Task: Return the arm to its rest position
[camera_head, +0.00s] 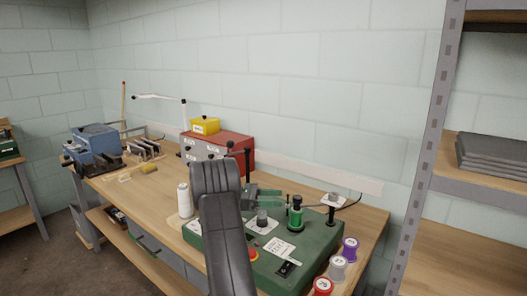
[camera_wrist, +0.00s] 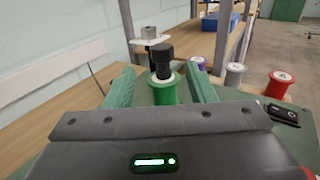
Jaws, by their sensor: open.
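My gripper (camera_head: 268,198) is open and empty above the green base board (camera_head: 222,238), its green fingers pointing right in the head view. In the wrist view the fingertips (camera_wrist: 161,68) are spread, one on each side of a green spool (camera_wrist: 164,93) with a black-topped post. The same green spool (camera_head: 295,217) stands upright on the board just beyond the fingertips in the head view. From these views I cannot tell the exact gap between fingers and spool. My dark arm reaches over the board and hides part of it.
Red (camera_head: 322,287), white (camera_head: 338,268) and purple (camera_head: 350,249) spools stand along the board's right edge. A white bottle (camera_head: 185,200) stands left of my arm. A red cabinet (camera_head: 228,148) with a yellow box (camera_head: 205,125) is behind. A shelf rack (camera_head: 438,140) stands at right.

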